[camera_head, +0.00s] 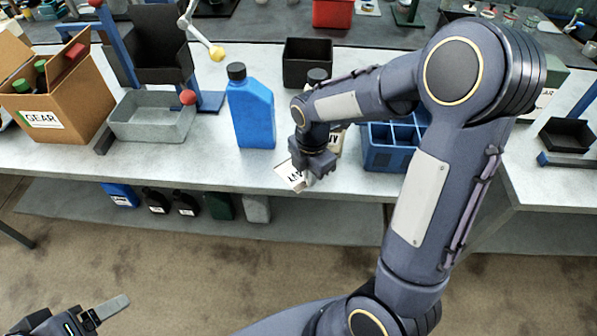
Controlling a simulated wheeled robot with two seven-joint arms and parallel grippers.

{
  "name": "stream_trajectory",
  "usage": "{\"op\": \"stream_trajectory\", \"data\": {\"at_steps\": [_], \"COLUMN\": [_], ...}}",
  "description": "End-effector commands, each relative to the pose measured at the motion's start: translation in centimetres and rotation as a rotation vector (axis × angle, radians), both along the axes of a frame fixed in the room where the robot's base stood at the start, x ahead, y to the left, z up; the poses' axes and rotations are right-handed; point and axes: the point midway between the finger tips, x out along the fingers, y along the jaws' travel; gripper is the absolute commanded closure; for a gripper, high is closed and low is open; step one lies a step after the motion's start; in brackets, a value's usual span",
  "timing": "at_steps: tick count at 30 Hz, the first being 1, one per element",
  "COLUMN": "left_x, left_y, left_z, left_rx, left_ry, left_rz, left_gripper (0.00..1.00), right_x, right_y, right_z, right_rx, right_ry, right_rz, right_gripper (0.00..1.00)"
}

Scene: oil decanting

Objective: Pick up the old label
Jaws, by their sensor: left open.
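A white label with dark lettering (291,177) is at the front edge of the table, tilted, directly under my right gripper (313,172). The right gripper points down at it, and its fingers hide part of the label. I cannot tell whether the fingers are closed on it or only touch it. Another white lettered surface (338,143) shows just behind that gripper, mostly hidden by my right arm. My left gripper (100,314) is low at the bottom left, open and empty, away from the table.
A blue jug with a black cap (252,112) stands left of the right gripper. A blue divided crate (383,158) is to its right, partly behind my arm. A grey tray (150,122) and a cardboard box marked GEAR (80,110) are further left. A black bin (307,52) is behind.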

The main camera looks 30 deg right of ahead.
Motion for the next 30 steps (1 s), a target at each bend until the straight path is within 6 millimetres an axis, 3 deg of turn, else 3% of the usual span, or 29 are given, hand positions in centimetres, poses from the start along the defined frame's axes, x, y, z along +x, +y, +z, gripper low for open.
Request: {"op": "stream_trajectory", "data": {"at_steps": [10, 17, 26, 30], "left_x": [0.0, 0.0, 0.0, 0.0], "left_y": [0.0, 0.0, 0.0, 0.0], "left_z": [0.0, 0.3, 0.1, -0.3], "left_rx": [0.000, 0.000, 0.000, 0.000], "left_ry": [0.000, 0.000, 0.000, 0.000], "left_rz": [0.000, 0.000, 0.000, 0.000], "left_gripper": [0.24, 0.24, 0.24, 0.24], "right_x": [0.1, 0.1, -2.0, -3.5], "right_y": [0.0, 0.0, 4.6, 7.8], "right_z": [0.5, 3.3, 9.1, 10.5], "right_rx": [0.000, 0.001, 0.003, 0.001], "right_ry": [-0.002, -0.005, -0.007, -0.003], "right_rz": [0.000, -0.001, 0.005, 0.007], "right_gripper": [1.00, 1.00, 1.00, 1.00]}}
